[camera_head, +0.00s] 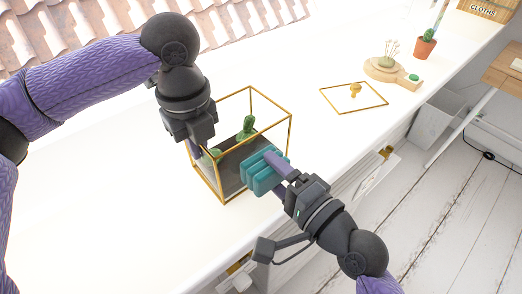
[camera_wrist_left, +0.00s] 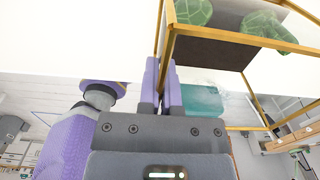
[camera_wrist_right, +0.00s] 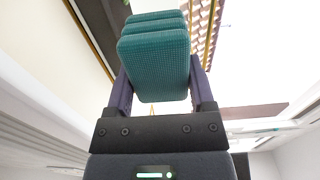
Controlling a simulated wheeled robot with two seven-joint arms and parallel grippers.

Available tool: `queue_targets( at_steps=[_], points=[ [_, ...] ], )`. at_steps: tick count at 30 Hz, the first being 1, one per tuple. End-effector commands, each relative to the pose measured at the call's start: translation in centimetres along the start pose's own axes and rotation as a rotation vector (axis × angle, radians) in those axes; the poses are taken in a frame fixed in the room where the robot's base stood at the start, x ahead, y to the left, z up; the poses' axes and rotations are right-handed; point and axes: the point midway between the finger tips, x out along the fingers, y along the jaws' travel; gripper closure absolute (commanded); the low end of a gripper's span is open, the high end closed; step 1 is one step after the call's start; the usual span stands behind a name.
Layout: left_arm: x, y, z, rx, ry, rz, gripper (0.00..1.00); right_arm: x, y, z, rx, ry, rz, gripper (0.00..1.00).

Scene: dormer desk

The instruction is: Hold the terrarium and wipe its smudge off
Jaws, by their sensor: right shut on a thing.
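The terrarium (camera_head: 290,133), a glass box with brass edges, stands on the white desk with dark soil and green cacti inside. My left gripper (camera_head: 197,150) is at its left side; in the left wrist view its fingers (camera_wrist_left: 164,85) are close together around a brass edge (camera_wrist_left: 166,45). My right gripper (camera_head: 278,172) is shut on a ridged teal sponge (camera_head: 260,170), which also fills the right wrist view (camera_wrist_right: 155,60). The sponge is at the terrarium's near right side; I cannot tell whether it touches the glass.
A brass-framed glass lid with a knob (camera_head: 355,90) lies on the desk to the right. The desk's front edge runs below my right gripper.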

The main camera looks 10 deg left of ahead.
Motion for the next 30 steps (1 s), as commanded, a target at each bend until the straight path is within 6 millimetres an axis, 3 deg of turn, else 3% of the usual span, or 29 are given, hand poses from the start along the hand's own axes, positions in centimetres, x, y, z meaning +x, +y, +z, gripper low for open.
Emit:
queue_targets(
  at_steps=[13,24,30],
  points=[
    [0.1,0.0,0.0,0.000,0.001,0.004,1.00,0.7,0.0,-0.1,-0.001,-0.001,0.001,0.77],
    [0.1,0.0,0.0,0.000,0.001,0.003,1.00,0.5,0.0,-3.6,-0.002,0.000,0.001,0.77],
    [0.1,0.0,0.0,0.001,0.001,0.003,1.00,0.9,0.1,-2.9,0.002,-0.003,0.000,0.77]
  ],
)
